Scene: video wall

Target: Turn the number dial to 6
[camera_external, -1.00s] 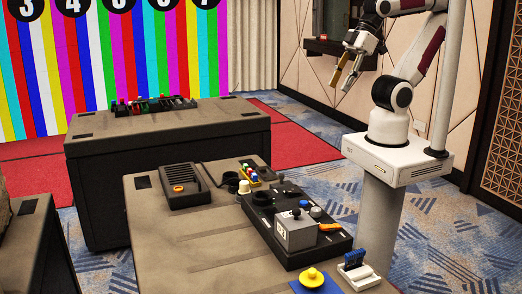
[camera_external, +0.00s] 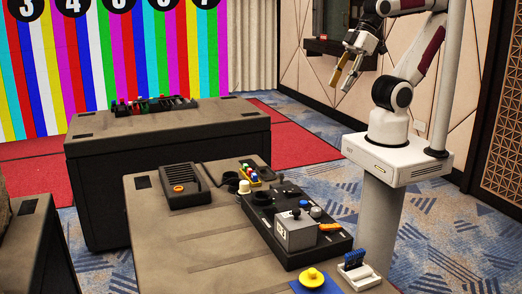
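My gripper (camera_external: 346,73) is held up at the upper right, well above and behind the near table. Its two tan fingers are apart with nothing between them. A black control panel (camera_external: 315,252) lies on the near table with several knobs, an orange lever and a grey box (camera_external: 296,230) with a dark knob on top. A small white label with dark marks is on the box's front, too small to read. I cannot tell which control is the number dial or what it is set to. My gripper touches none of them.
A striped wall with numbers (camera_external: 105,60) stands behind a second table (camera_external: 165,128).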

